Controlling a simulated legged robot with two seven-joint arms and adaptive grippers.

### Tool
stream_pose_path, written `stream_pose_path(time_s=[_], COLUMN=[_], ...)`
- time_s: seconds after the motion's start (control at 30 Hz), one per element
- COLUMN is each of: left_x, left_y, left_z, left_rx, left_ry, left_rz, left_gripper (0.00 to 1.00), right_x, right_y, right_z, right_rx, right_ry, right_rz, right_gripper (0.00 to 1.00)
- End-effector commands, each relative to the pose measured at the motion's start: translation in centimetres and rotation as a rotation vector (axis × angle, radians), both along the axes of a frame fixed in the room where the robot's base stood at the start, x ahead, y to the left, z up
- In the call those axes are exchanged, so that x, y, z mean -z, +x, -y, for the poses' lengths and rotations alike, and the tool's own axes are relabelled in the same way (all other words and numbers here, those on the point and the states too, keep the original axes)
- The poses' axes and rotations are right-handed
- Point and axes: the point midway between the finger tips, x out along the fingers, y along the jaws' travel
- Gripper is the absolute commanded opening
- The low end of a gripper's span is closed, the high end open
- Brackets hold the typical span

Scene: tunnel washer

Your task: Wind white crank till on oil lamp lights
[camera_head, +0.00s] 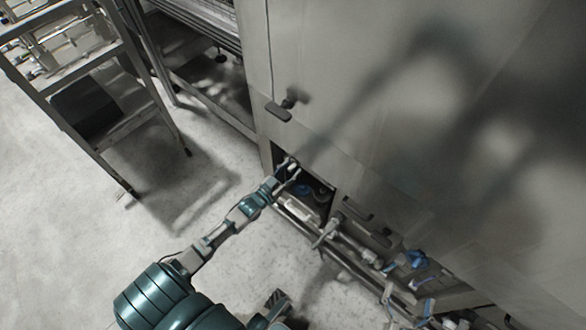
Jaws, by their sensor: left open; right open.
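My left arm reaches up from the bottom left, and its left gripper (291,168) is at the upper left of a low opening in the machine's front. Its fingers are small and apart, and I see nothing held between them. Inside the dark opening are a pale box-like part and a round blue part (303,190), partly shaded. I cannot clearly make out the white crank or the oil lamp; the fingers and arm may cover part of that area.
The tall grey machine panel (400,120) fills the right, with a dark handle (279,110) above the opening. Pipes and blue-handled valves (416,259) run along its base at lower right. A metal frame stand (105,100) is at upper left. The floor (60,220) at left is clear.

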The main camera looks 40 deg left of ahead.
Motion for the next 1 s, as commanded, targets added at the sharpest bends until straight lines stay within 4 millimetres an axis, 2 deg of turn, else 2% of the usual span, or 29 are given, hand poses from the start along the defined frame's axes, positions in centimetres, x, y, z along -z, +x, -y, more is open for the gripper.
stream_pose_path(time_s=[0.3, 0.33, 0.5, 0.53, 1.0], left_x=[-0.08, -0.09, -0.09, -0.08, 0.13], left_y=[0.39, 0.39, 0.38, 0.37, 0.38], left_z=[0.09, 0.11, 0.14, 0.13, 0.18], left_rx=[0.000, 0.000, 0.000, 0.000, -0.001], left_ry=[0.001, 0.002, 0.002, 0.002, 0.079], left_rz=[0.000, 0.000, 0.000, 0.000, 0.007], left_gripper=[0.47, 0.45, 0.03, 0.00, 0.00], right_x=[-0.31, -0.31, -0.19, -0.19, 0.18], right_y=[0.02, 0.01, 0.14, 0.13, 0.09], right_z=[0.01, 0.05, -0.02, -0.02, 0.01], right_rx=[0.000, 0.000, 0.000, 0.000, 0.000], right_ry=[0.007, 0.006, 0.005, 0.005, -0.006], right_rz=[0.018, 0.018, 0.015, 0.015, -0.024], right_gripper=[0.96, 0.96, 0.96, 0.96, 0.96])
